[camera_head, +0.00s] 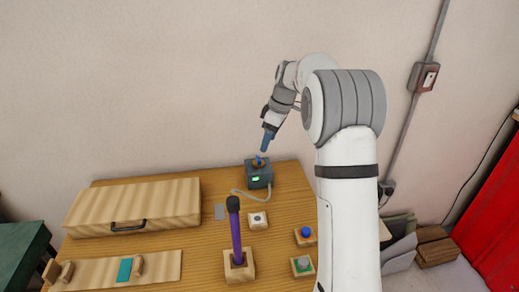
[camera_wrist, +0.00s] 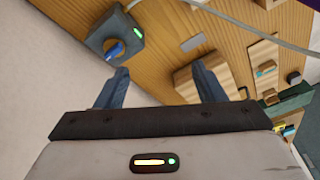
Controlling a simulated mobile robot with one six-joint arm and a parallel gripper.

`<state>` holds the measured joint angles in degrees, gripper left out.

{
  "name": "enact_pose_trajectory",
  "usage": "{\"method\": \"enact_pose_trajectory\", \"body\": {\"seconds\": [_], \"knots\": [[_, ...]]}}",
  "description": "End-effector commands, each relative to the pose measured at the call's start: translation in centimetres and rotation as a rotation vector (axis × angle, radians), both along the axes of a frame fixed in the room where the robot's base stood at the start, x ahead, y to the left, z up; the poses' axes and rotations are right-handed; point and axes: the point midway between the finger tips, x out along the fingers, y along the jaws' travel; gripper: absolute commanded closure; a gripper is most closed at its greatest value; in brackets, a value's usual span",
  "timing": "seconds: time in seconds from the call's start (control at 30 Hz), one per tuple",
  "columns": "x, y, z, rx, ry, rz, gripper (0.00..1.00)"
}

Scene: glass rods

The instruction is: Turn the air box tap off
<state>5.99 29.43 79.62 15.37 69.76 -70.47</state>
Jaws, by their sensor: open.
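The air box (camera_head: 258,175) is a dark grey box with a green lit display, near the back edge of the wooden table. Its tap (camera_head: 260,160) is a small blue handle on top. In the wrist view the air box (camera_wrist: 104,27) is at the upper left, with the blue tap (camera_wrist: 115,50) on its face and a green light beside it. My gripper (camera_head: 267,146) is just above the tap in the head view. In the wrist view my gripper (camera_wrist: 162,72) has its two blue fingers spread, with nothing between them. The tap appears beyond the left finger, apart from it.
A pale hose (camera_head: 252,195) runs from the air box. A wooden case (camera_head: 135,207) lies on the left. A purple rod (camera_head: 236,230) stands in a wooden block in front.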

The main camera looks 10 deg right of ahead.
Motion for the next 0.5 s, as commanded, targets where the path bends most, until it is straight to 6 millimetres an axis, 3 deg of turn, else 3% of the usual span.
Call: {"method": "enact_pose_trajectory", "body": {"seconds": [0.03,0.2,0.5], "knots": [[1.7,-0.3,-0.4,0.012,-0.003,0.049,0.37],[6.3,-1.0,-2.9,0.056,-0.036,0.237,0.37],[10.7,-1.9,-6.8,0.116,-0.098,0.473,0.37]]}}
